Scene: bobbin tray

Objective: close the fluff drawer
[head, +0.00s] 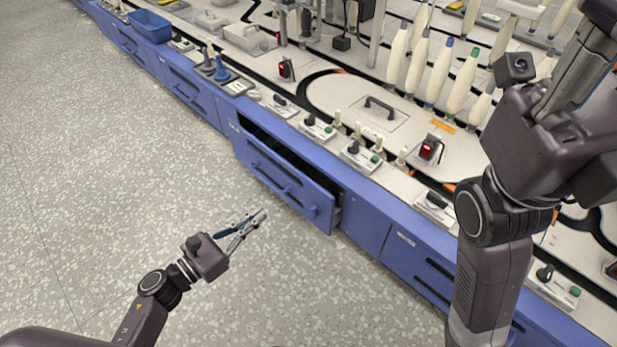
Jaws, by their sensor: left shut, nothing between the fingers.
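The fluff drawer (285,182) is a blue drawer in the low front of the long machine, in the middle of the head view. It stands pulled out, with a dark gap showing between its front and the cabinet. Its contents are too dark to make out. My left gripper (259,216) is shut and empty, below and left of the drawer front in the picture. It looks apart from the drawer, over the floor. My right arm rises at the right side; its fingers do not show.
Other blue fronts (185,90) along the machine look closed. Small switch boxes (360,156) line the ledge above the drawer, with white bobbins (465,78) behind. A blue bin (150,26) stands at the far left. The speckled floor (90,190) before the machine is clear.

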